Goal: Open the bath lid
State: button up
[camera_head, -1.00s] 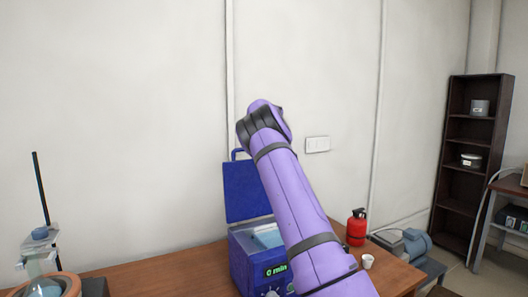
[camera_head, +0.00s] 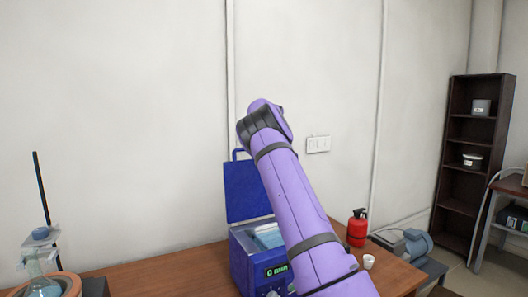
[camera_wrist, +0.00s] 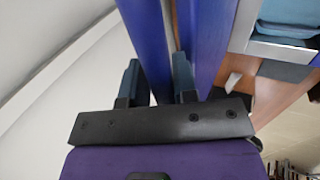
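The blue bath (camera_head: 244,262) stands on the wooden table, partly behind my arm, with a green "0 min" display on its front. Its blue lid (camera_head: 244,190) stands upright at the back, and the light-blue inside of the bath shows. A handle loop (camera_head: 238,154) is at the lid's top edge. In the wrist view my gripper (camera_wrist: 157,72) has its two fingers apart. A blue bar (camera_wrist: 148,40) runs between the fingers, and a second blue surface (camera_wrist: 208,45) lies right of the right finger. In the head view the gripper is hidden behind my arm.
A red extinguisher-like bottle (camera_head: 357,228) and a small white cup (camera_head: 368,261) stand right of the bath. A stand with glassware (camera_head: 40,255) is at the far left. A dark shelf (camera_head: 472,170) is at the right. The table left of the bath is clear.

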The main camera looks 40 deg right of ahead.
jog(key=v, duration=1)
jog(key=shift+s+r, duration=0.2)
jog(key=shift+r, duration=0.1)
jog(key=s+a+r+m+t, duration=0.1)
jog(key=a+r+m+t, duration=0.15)
jog(key=r+t, duration=0.35)
jog(key=s+a+r+m+t, duration=0.1)
jog(key=a+r+t, duration=0.2)
jog(key=r, duration=0.6)
jog(key=s+a+r+m+t+h, duration=0.2)
jog(key=s+a+r+m+h, duration=0.3)
jog(key=s+m, duration=0.4)
jog(key=s+a+f+m+g+y, duration=0.1)
jog(key=s+a+f+g+y, duration=0.1)
jog(key=s+a+f, duration=0.7)
jog(key=s+a+f+m+g+y, duration=0.1)
jog(key=s+a+f+g+y, duration=0.1)
jog(key=s+a+f+g, duration=0.3)
jog(key=s+a+f+m+g+y, duration=0.1)
jog(key=s+a+f+g+y, duration=0.1)
jog(key=s+a+f, duration=1.1)
jog(key=s+a+g, duration=0.1)
jog(key=s+a, duration=0.3)
jog(key=s, duration=0.5)
jog(key=shift+s+f+g, duration=0.25)
jog(key=shift+s+g, duration=0.1)
jog(key=shift+g, duration=0.05)
